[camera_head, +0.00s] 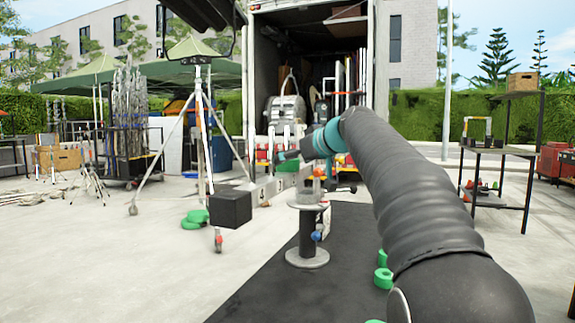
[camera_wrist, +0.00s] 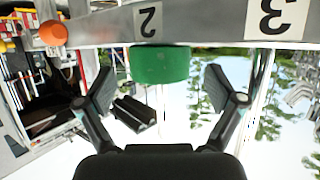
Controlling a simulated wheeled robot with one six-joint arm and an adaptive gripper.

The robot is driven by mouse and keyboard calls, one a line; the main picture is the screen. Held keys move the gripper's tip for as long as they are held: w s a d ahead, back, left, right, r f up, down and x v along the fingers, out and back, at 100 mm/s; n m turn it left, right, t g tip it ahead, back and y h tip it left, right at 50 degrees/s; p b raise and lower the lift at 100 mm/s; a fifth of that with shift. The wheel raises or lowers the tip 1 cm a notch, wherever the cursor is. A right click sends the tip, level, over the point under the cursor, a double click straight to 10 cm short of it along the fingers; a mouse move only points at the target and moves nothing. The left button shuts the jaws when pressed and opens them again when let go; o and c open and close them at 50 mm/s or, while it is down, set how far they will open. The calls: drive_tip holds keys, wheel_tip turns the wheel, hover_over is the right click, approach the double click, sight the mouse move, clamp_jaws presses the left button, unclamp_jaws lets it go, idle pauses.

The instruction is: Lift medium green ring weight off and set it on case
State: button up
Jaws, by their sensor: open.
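A green ring weight (camera_wrist: 160,65) is in the wrist view, against a pale grey numbered beam (camera_wrist: 200,22) beside the label 2. That view looks upside down, so the ring seems to rest on top of the beam. My gripper (camera_wrist: 157,77) is open, with one finger on each side of the ring and a visible gap to both. In the head view a green piece (camera_head: 287,165) shows at the end of my arm, just under my gripper (camera_head: 287,156). I cannot tell which object is the case.
A grey spool stand (camera_head: 307,235) stands on the dark mat (camera_head: 275,290). More green rings (camera_head: 383,278) lie by my arm. An orange knob (camera_wrist: 53,33) is on the beam.

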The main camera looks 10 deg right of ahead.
drive_tip(key=shift+x, duration=1.25)
drive_tip(key=shift+s, duration=0.1)
drive_tip(key=c, duration=1.7)
drive_tip(key=shift+r, duration=0.15)
clamp_jaws()
